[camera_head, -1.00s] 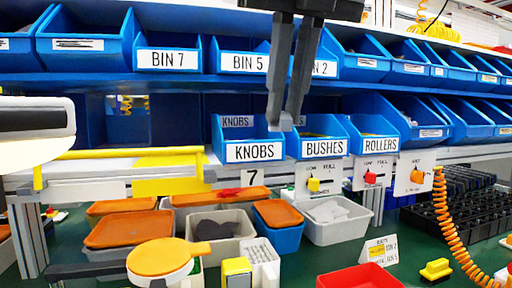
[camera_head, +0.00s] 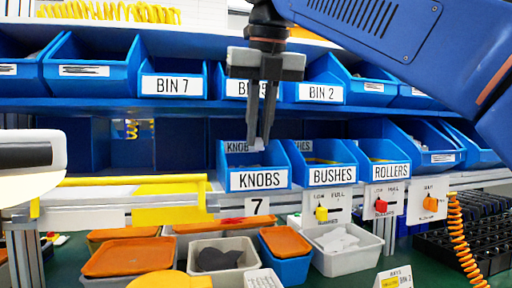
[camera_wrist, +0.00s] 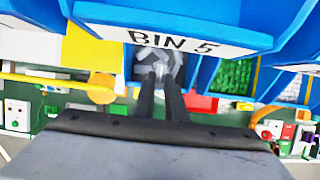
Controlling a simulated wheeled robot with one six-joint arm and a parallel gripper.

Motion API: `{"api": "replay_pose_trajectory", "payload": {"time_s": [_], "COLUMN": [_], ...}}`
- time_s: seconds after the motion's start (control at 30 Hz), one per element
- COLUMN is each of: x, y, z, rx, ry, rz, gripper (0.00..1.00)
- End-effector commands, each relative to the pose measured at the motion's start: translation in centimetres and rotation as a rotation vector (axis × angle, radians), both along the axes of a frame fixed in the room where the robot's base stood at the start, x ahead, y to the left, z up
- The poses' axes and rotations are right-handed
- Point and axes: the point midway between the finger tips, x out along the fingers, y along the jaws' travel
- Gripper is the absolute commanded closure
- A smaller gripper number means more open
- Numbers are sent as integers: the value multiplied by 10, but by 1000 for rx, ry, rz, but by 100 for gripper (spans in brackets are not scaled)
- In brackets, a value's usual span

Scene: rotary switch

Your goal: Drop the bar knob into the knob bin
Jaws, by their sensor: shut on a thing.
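My gripper (camera_head: 260,140) points down above the blue bin labelled KNOBS (camera_head: 256,181), its fingers close together. A small light-grey piece, the bar knob (camera_head: 259,146), shows at the fingertips, mostly hidden by them. In the head view the tips overlap the bin's opening; how far above its floor they are is hard to tell. In the wrist view my gripper (camera_wrist: 160,82) reaches toward a grey shape at its tips, too blurred to separate the knob from what lies behind it.
The upper shelf has BIN 7 (camera_head: 171,85) and BIN 2 (camera_head: 320,93); my gripper partly covers BIN 5's label, which shows in the wrist view (camera_wrist: 178,42). Blue BUSHES (camera_head: 328,175) and ROLLERS (camera_head: 389,172) bins stand to the right of KNOBS. Switch panels (camera_head: 328,207) hang below.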

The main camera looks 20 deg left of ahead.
Motion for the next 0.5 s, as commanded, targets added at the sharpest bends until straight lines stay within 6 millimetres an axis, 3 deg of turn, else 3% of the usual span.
{"api": "replay_pose_trajectory", "payload": {"time_s": [0.5], "x": [16], "y": [9], "z": [-6], "rx": [1], "ry": [-1], "rz": [0], "gripper": [100]}}
